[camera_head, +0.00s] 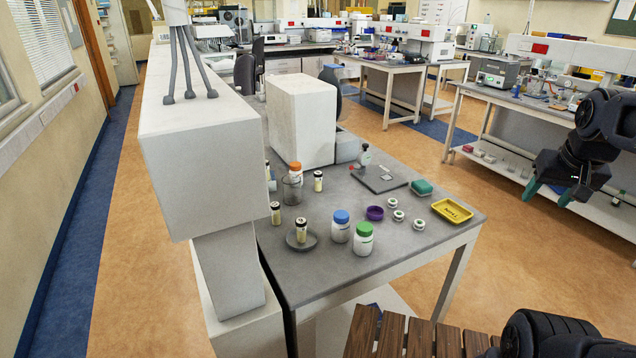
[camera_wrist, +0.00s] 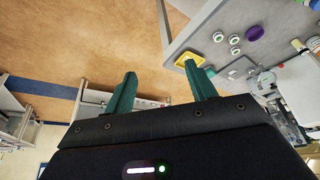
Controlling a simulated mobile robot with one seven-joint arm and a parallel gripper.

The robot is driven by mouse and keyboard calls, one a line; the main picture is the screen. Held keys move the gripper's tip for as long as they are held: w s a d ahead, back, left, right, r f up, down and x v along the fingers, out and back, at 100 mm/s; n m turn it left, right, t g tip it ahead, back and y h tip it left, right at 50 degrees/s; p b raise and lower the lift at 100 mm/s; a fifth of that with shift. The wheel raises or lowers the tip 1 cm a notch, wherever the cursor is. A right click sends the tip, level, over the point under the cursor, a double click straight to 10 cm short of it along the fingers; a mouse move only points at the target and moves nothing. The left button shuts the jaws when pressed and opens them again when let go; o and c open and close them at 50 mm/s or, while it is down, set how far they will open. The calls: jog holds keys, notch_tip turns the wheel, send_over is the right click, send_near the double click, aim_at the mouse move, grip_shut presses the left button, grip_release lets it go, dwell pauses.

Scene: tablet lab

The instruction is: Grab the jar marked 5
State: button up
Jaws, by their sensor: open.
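On the grey table are white jars with a blue lid (camera_head: 341,228), a green lid (camera_head: 363,240) and an orange lid (camera_head: 295,173). Small pale jars with black caps stand on the left part, including one at the table's left edge (camera_head: 276,213), one farther back (camera_head: 318,182) and one on a round grey dish (camera_head: 301,231). Any numbers on the jars are too small to read, so I cannot tell which is marked 5. My gripper (camera_head: 547,193) is open and empty, right of the table, well away from the jars. Its green fingers (camera_wrist: 160,70) point over the floor in the wrist view.
A glass beaker (camera_head: 291,191), purple ring (camera_head: 375,213), yellow tray (camera_head: 453,210), green block (camera_head: 421,187) and several small white-rimmed round pieces share the table (camera_head: 400,260). A tall white box (camera_head: 301,120) stands behind. A large white block (camera_head: 200,150) borders the left side.

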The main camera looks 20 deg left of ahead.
jog(key=w+a+r+n+g, duration=0.1)
jog(key=w+a+r+n, duration=0.25)
jog(key=w+a, duration=0.65)
jog(key=w+a+r+n+g, duration=0.15)
jog(key=w+a+n, duration=0.45)
jog(key=w, duration=0.7)
jog(key=n+g, duration=0.2)
jog(key=n, duration=0.7)
send_over(318, 172)
jog(key=f, duration=2.1)
jog(key=shift+d+f, duration=0.1)
jog(key=shift+d, duration=0.25)
jog(key=shift+s+a+f+n, duration=0.15)
jog(key=shift+a+f+n, duration=0.15)
jog(key=shift+f, duration=5.4)
jog(key=c, duration=1.1)
jog(key=shift+r, duration=0.15)
